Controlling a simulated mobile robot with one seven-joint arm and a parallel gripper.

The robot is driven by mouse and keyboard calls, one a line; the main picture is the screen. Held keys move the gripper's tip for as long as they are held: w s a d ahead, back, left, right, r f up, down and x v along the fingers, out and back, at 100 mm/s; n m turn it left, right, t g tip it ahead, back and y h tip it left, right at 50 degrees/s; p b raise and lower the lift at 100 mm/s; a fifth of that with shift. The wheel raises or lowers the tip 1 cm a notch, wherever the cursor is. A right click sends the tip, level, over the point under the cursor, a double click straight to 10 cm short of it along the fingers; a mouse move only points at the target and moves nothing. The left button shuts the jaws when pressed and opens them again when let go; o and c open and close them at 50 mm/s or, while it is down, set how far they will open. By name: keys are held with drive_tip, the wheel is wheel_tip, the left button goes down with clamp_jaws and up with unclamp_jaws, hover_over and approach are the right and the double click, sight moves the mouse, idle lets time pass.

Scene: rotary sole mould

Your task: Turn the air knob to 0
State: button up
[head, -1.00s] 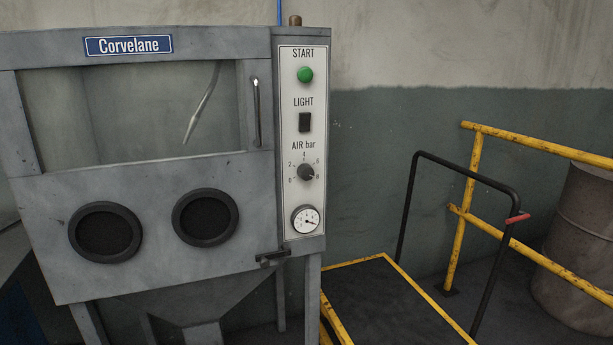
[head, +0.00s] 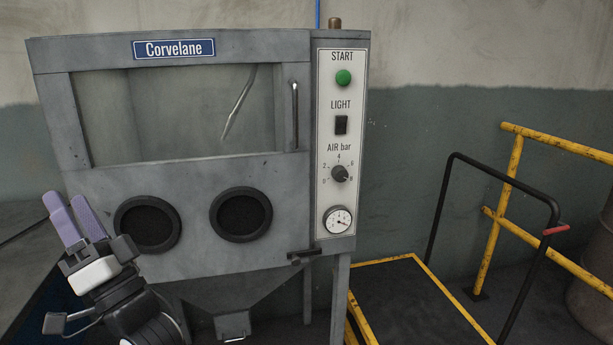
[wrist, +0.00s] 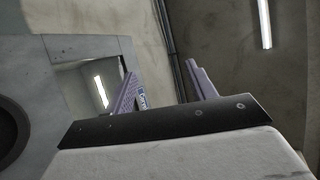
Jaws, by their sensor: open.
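The air knob (head: 339,173) is a dark round knob under the label "AIR bar" on the white control panel (head: 325,240) at the right of the cabinet. Its scale runs 0, 2, 4, 6, 8, and its pointer seems to be toward the 8 at lower right. A round pressure gauge (head: 337,220) sits just below it. My gripper (head: 66,201) has two purple fingers, apart and empty, at the lower left, well left of the knob. In the wrist view my gripper (wrist: 162,78) is also open with nothing between the fingers; the knob is not seen there.
The grey Corvelane cabinet (head: 200,258) has two round glove ports, the right one (head: 241,214) nearer the panel. A door handle (head: 294,115) and a black latch (head: 303,257) stick out. A yellow-edged platform (head: 410,300) with a black rail (head: 440,205) stands at the right.

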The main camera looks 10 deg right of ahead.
drive_tip(key=w+d+f+m+t+h+p, duration=0.1)
drive_tip(key=w+d+f+m+t+h, duration=0.25)
drive_tip(key=w+d+m+h, duration=0.5)
drive_tip(key=m+h+p, duration=0.3)
drive_tip(key=m+h, duration=0.9)
drive_tip(key=m, duration=1.4)
approach(342, 179)
drive_tip(key=shift+n+g+y, duration=0.25)
drive_tip(key=p+x, duration=0.1)
drive_tip(key=x, duration=0.2)
drive_tip(key=p+x, duration=0.1)
drive_tip(key=x, duration=0.1)
drive_tip(key=p+x, duration=0.1)
drive_tip(key=x, duration=0.2)
drive_tip(key=shift+w+r, duration=0.25)
drive_tip(key=shift+r, duration=0.15)
drive_tip(key=c, duration=1)
